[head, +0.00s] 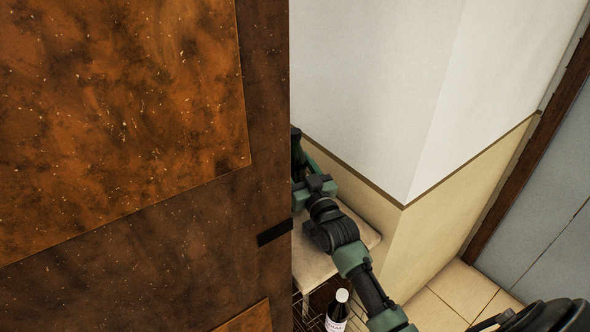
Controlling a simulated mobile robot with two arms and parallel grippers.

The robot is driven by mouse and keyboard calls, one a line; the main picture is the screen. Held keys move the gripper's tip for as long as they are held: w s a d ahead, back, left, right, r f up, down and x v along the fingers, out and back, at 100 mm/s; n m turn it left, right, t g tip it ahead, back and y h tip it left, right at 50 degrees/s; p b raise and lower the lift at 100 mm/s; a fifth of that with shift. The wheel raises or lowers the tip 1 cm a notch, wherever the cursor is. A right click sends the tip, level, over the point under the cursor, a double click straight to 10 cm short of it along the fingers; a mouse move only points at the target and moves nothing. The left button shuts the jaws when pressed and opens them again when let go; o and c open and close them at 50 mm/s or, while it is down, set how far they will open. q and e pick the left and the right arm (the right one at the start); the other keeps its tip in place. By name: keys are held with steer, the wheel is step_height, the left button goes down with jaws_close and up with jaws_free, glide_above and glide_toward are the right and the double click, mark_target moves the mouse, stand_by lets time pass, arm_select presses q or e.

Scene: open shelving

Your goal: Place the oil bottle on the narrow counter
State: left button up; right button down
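A dark bottle (337,312) with a white cap and a pale label stands upright at the bottom edge, its lower part cut off. I cannot tell if it is the oil bottle. A narrow beige surface (364,233), possibly the narrow counter, lies along the wall behind my arm. My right arm comes up from the bottom right and reaches over this surface. Its far end, with my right gripper (299,160), is mostly hidden behind a brown panel, so its fingers and anything in them do not show. My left gripper is not in view.
A large brown, rust-mottled panel (120,130) with a dark handle (274,233) fills the left half, close to the camera. A wire rack (311,321) shows beside the bottle. A wall corner (404,204) stands behind. Tiled floor (462,290) lies clear at right.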

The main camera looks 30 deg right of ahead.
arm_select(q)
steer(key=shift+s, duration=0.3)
arm_select(e)
steer(key=shift+f, duration=0.75)
steer(key=shift+c, duration=2.3)
jaws_free()
steer(key=shift+f, duration=0.3)
steer(key=shift+r, duration=0.15)
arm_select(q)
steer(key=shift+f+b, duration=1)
arm_select(e)
steer(key=s+f, duration=0.1)
steer(key=s, duration=1.1)
steer(key=shift+a+f, duration=0.35)
steer(key=shift+f, duration=0.05)
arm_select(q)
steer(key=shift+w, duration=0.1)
